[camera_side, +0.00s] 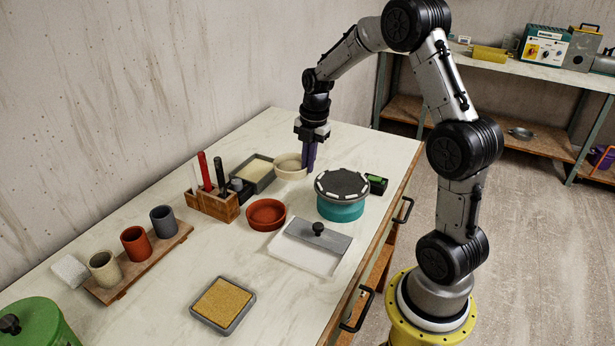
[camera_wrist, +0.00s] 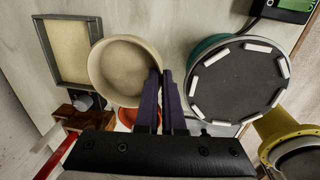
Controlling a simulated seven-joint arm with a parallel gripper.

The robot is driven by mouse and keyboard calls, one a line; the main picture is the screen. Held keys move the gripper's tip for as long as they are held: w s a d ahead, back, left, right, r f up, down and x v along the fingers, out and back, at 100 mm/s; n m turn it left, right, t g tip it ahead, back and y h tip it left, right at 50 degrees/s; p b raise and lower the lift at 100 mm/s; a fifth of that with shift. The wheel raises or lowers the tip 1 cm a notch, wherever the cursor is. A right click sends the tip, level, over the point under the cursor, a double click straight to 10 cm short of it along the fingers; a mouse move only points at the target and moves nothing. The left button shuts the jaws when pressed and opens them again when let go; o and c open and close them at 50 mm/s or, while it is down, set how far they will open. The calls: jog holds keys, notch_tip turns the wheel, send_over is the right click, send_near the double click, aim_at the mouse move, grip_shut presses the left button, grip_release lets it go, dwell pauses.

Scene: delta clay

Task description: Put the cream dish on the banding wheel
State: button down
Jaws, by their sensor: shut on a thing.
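The cream dish (camera_side: 289,168) is a round, shallow bowl near the back of the table in the side view. My gripper (camera_side: 310,158) points down at its right rim, and its purple fingers are shut on the dish wall. In the wrist view the fingers (camera_wrist: 163,98) pinch the right edge of the cream dish (camera_wrist: 122,72), which looks empty. I cannot tell whether the dish touches the table. The banding wheel (camera_side: 341,190) has a teal base and a dark top with white pads around its edge. Its top (camera_wrist: 240,82) is bare and lies right of my gripper.
A red dish (camera_side: 266,214) stands in front of the cream dish. A grey tray (camera_side: 253,174) and a wooden tool holder (camera_side: 213,203) are to the left. A green-screened device (camera_side: 376,184) sits behind the wheel.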

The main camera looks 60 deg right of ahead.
jog(key=shift+n, duration=0.5)
jog(key=s+r, duration=0.1)
jog(key=s+a+r, duration=0.2)
jog(key=shift+s+r, duration=0.1)
jog(key=shift+r, duration=0.15)
jog(key=s+a+r, duration=0.4)
jog(key=s+r, duration=0.1)
jog(key=s, duration=0.6)
jog(key=s+a+r, duration=0.4)
jog(key=s+r, duration=0.2)
jog(key=s, duration=0.5)
jog(key=shift+m, duration=0.5)
jog(key=w+d+f, duration=0.2)
jog(key=w+d, duration=0.1)
jog(key=w+d+f, duration=0.5)
jog(key=w+f, duration=0.1)
jog(key=shift+w+d+f, duration=0.25)
jog(key=shift+w+d, duration=0.15)
jog(key=f, duration=0.3)
jog(key=shift+w+d+f, duration=0.2)
jog(key=shift+w+d, duration=0.15)
jog(key=shift+f, duration=0.45)
jog(key=shift+f, duration=0.15)
